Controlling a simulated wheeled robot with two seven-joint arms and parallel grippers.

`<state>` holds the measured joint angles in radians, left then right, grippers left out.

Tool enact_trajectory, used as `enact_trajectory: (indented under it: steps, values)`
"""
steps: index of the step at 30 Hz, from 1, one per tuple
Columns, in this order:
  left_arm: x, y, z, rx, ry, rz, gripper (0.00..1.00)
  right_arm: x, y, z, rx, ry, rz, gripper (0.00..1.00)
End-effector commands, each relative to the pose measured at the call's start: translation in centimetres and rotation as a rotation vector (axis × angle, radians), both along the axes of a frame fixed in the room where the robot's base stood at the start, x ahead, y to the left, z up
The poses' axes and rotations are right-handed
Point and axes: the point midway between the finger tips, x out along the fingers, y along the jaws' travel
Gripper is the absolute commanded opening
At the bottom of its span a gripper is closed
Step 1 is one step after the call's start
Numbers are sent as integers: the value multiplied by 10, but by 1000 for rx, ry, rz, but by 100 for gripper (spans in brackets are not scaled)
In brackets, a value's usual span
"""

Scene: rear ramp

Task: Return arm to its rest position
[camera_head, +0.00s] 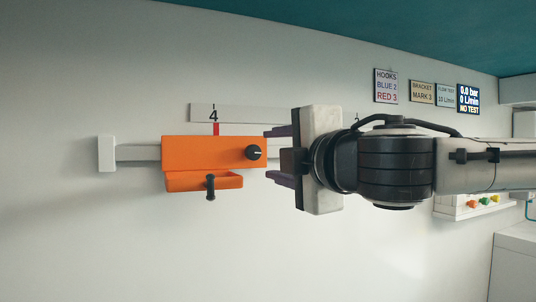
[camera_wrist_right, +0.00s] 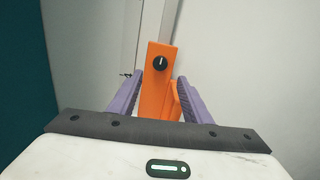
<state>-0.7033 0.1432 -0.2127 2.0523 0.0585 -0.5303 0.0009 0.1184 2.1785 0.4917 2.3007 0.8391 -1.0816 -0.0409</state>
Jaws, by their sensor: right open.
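My right gripper (camera_head: 267,155) comes in from the right in the head view, its two purple fingers apart. Just left of its fingertips is an orange bracket (camera_head: 195,152) on a pale horizontal rail (camera_head: 137,153) along the wall. The bracket has a black knob (camera_head: 254,153) and a lower orange ledge with a dark lever (camera_head: 210,188). In the wrist view the orange bracket (camera_wrist_right: 155,95) and its knob (camera_wrist_right: 160,63) show beyond and between the open fingers (camera_wrist_right: 160,75). I cannot tell whether the fingers touch the bracket. My left gripper is not in view.
A scale strip (camera_head: 240,113) above the rail shows a 4, with a red pointer (camera_head: 215,129) under it. A shelf with coloured pieces (camera_head: 472,203) is at right. The wall below the bracket is bare.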

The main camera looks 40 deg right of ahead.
Motion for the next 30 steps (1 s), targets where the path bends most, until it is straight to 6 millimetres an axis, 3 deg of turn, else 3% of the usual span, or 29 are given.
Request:
enact_trajectory:
  steps: [21, 23, 26, 30]
  values:
    - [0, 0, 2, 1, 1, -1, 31, 1, -6, -6, 27, 11, 2, 44]
    - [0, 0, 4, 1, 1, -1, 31, 8, -15, -17, 69, 26, 6, 44]
    - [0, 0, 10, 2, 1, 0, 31, 26, -40, -50, 182, 67, 13, 44]
    - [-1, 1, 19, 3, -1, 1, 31, 50, -78, -130, 387, 147, 12, 44]
